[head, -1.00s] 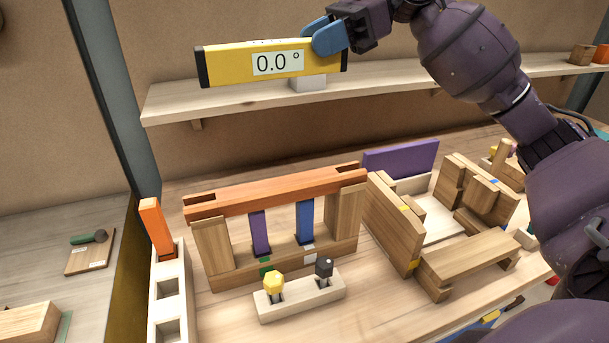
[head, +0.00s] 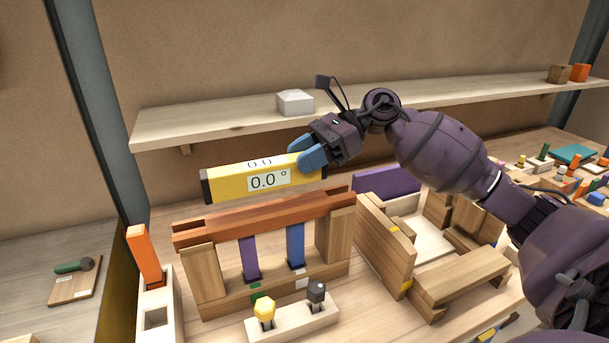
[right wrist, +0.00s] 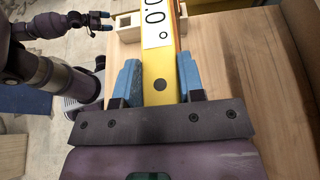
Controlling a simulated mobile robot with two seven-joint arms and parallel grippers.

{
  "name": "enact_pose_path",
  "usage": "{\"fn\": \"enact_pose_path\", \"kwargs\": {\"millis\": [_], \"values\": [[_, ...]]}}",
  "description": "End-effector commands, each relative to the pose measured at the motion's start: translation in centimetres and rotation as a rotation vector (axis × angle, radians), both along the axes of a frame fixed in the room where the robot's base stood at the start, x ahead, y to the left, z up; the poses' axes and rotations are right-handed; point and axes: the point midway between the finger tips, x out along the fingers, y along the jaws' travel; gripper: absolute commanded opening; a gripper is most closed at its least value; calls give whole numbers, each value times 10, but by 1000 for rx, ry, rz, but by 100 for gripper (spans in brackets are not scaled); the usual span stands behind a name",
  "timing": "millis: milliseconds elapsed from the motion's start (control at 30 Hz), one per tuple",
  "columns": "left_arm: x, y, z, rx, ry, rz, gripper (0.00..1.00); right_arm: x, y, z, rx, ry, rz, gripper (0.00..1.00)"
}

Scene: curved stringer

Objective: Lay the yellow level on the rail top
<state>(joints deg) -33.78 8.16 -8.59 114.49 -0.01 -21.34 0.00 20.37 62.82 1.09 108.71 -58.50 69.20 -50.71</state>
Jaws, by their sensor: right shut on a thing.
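The yellow level (head: 225,182) has dark end caps and a display reading 0.0°. My right gripper (head: 310,154) is shut on it near its right end, with blue fingers on both faces. The level is held nearly lengthwise with the orange rail (head: 265,216), a little above it in the picture; a small gap shows, though depth is hard to judge. The rail lies across two wooden posts. In the right wrist view the level (right wrist: 158,70) runs away between the fingers. My left gripper (right wrist: 103,21) is there at the top left, open and empty, well apart from the level.
Purple (head: 248,258) and blue (head: 295,246) uprights stand under the rail. A block with yellow and black knobs (head: 292,320) is in front. A wooden box frame (head: 385,245) stands right. The shelf (head: 210,122) behind carries a white block (head: 295,102).

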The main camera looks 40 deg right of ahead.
Motion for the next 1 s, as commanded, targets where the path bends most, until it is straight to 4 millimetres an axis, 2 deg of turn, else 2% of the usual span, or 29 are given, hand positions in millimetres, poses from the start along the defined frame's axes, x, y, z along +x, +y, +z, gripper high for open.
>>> {"fn": "enact_pose_path", "kwargs": {"millis": [367, 767, 800, 967, 1000], "values": [[-11, 2, -7, 1, 23, 6, 83, 0, 0, -40, 2, 1, -1, 6], [-7, 1, -7, 0, 15, 3, 83, 0, 0, -46, 1, 1, 0, 6], [-5, 1, -5, 1, 10, 2, 83, 0, 0, -47, 0, 2, -1, 38], [1, 0, 0, 0, -4, -2, 83, 0, 0, -45, 0, 1, 0, 62], [2, -1, 1, 0, -5, -2, 83, 0, 0, -45, 0, 1, 0, 62]]}}
